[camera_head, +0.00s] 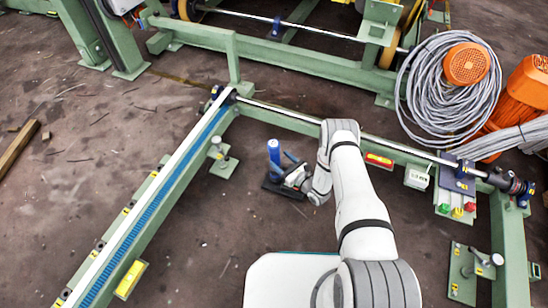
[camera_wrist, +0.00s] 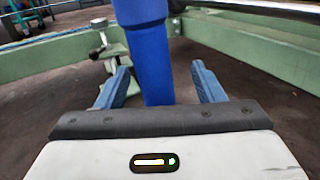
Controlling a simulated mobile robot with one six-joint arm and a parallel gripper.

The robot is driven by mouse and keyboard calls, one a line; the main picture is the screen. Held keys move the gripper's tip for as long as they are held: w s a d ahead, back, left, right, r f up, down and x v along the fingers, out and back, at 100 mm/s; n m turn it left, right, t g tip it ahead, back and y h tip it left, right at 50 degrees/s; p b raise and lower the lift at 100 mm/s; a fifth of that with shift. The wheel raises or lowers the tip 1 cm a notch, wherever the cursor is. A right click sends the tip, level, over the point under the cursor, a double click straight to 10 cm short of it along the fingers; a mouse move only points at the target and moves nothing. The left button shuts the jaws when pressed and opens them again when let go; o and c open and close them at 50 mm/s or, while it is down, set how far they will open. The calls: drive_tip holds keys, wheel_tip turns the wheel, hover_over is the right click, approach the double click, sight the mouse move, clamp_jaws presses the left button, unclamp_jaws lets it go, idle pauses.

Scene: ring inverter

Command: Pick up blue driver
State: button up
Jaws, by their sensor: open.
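The blue driver (camera_head: 274,151) is an upright blue cylinder near the inner corner of the green frame. In the wrist view the driver (camera_wrist: 148,55) rises between the two blue fingers, closer to the left one, and runs out of the top of the picture. My gripper (camera_head: 282,168) is open, low beside the driver, with its fingers pointing towards it. In the wrist view my gripper (camera_wrist: 160,84) shows visible gaps on both sides of the driver. The driver's lower end is hidden, and I cannot tell how deep it sits between the fingers.
A green rail (camera_head: 153,198) with a blue strip runs along the left. A small green stand (camera_head: 223,167) is left of the driver, and a metal bar (camera_head: 280,109) crosses behind. Grey cable coils (camera_head: 425,85) and orange motors lie at right.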

sight(276, 155)
drive_tip(key=b+x, duration=0.1)
drive_tip(key=x, duration=0.2)
drive_tip(key=shift+w+a+r, duration=0.2)
drive_tip(key=shift+a, duration=0.1)
drive_tip(key=shift+c, duration=0.4)
drive_tip(key=c, duration=1.1)
drive_tip(key=shift+r, duration=0.1)
drive_tip(key=shift+r, duration=0.1)
